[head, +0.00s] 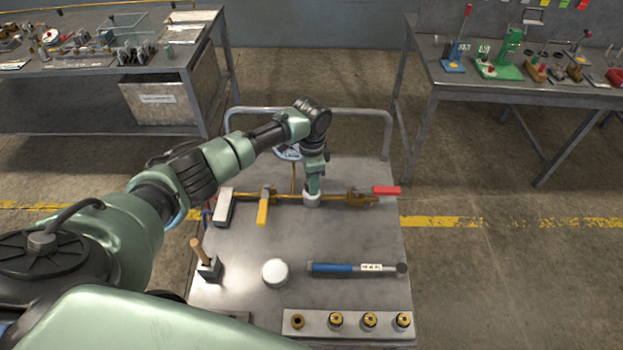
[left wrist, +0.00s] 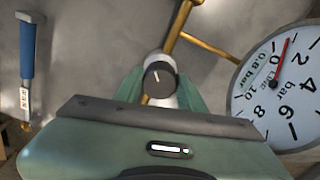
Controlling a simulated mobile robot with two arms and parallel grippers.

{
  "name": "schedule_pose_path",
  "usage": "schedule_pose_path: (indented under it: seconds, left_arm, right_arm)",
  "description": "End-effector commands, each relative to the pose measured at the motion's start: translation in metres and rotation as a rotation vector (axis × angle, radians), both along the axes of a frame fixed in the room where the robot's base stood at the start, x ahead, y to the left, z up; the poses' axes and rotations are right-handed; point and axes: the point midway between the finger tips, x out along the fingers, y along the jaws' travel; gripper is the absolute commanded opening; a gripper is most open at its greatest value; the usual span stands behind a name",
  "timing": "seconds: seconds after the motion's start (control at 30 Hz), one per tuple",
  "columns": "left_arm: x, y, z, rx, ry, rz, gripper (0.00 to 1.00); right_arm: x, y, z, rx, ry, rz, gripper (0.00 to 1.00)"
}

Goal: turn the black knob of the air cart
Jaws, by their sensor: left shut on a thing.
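The black knob (left wrist: 159,79) with a white pointer line sits on a pale round base between my left fingers in the left wrist view. My left gripper (head: 313,194) is shut on it, reaching down from above onto the brass pipe (head: 281,197) of the air cart (head: 240,294). In the head view the fingers hide the knob. A white pressure gauge (left wrist: 254,96) shows beside the gripper in the left wrist view; its red needle lies between 0 and 2. My forearm mostly covers the gauge in the head view. My right gripper is not in view.
The cart top carries a yellow-handled valve (head: 262,211), a red-handled valve (head: 386,190), a blue-handled tool (head: 332,267), a white round lid (head: 275,272) and a plate with brass fittings (head: 354,333). Workbenches stand at the back left (head: 90,70) and right (head: 500,90).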

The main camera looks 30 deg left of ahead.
Motion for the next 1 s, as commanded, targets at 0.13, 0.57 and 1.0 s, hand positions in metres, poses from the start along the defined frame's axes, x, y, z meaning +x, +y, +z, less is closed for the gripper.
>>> schedule_pose_path:
  seconds: [0.13,0.57,1.0]
  left_arm:
    - [0.0009,-0.0006,0.0013,-0.002,-0.002,-0.085,0.0]
    - [0.0015,-0.0004,0.0015,-0.002,-0.004,-0.193,0.0]
    - [0.0016,-0.0005,0.0016,-0.001,-0.005,-0.195,0.59]
  right_arm:
    - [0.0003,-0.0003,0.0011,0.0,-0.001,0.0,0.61]
    - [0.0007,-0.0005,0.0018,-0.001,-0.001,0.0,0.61]
    - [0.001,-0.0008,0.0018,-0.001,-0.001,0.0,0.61]
